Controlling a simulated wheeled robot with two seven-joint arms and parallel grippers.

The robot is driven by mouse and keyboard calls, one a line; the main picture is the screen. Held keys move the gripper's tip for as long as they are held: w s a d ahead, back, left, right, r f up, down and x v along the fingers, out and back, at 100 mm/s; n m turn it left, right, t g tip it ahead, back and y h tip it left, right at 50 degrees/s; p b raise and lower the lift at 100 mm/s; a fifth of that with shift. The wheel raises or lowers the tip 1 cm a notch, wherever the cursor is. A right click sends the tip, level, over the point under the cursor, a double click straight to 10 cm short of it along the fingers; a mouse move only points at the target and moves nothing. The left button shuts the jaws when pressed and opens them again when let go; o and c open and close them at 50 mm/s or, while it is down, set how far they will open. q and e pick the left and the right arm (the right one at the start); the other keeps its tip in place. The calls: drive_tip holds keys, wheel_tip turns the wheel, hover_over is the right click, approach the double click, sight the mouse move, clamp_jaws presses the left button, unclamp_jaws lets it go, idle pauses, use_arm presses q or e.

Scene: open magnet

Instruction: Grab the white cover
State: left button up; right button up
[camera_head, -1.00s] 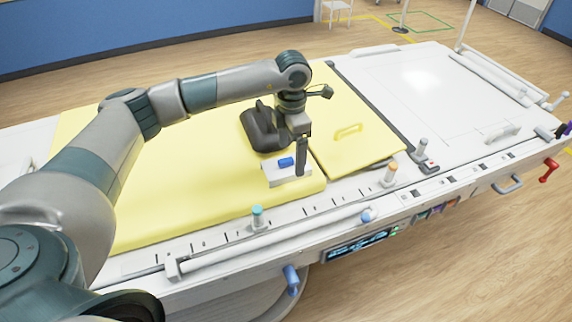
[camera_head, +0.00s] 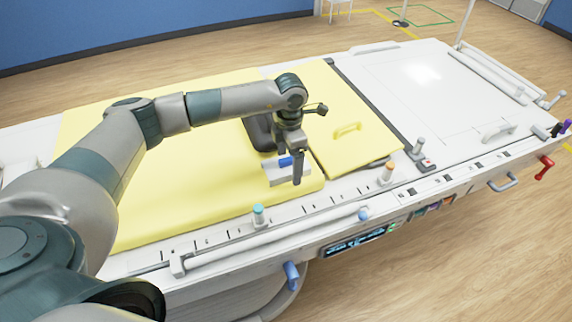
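A small white block-like cover (camera_head: 275,176) with a blue part (camera_head: 285,161) on top rests on the yellow pad, near the pad's front edge. My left gripper (camera_head: 297,181) points down right at the cover's right side and hides part of it. I cannot tell whether it touches the cover. Its fingers line up from this angle, so whether they are apart or shut does not show. My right gripper is out of view.
A dark moulded piece (camera_head: 258,133) stands behind the cover, partly hidden by my arm. A yellow panel with a handle (camera_head: 347,130) lies to the right. The white right end (camera_head: 425,90) is clear.

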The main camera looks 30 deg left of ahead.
sight(289, 158)
use_arm(q)
drive_tip(key=c, duration=0.9)
drive_tip(key=shift+r, duration=0.15)
drive_tip(key=shift+c, duration=0.2)
drive_tip(key=shift+r+b, duration=0.2)
drive_tip(key=shift+b, duration=0.2)
wheel_tip(289, 158, up, 3)
drive_tip(key=shift+r+b, duration=0.1)
drive_tip(key=shift+b, duration=1.05)
drive_tip(key=s+d+r+b, duration=0.4)
drive_tip(key=s+d+r, duration=0.3)
drive_tip(key=s+d, duration=0.1)
drive_tip(key=shift+d, duration=0.3)
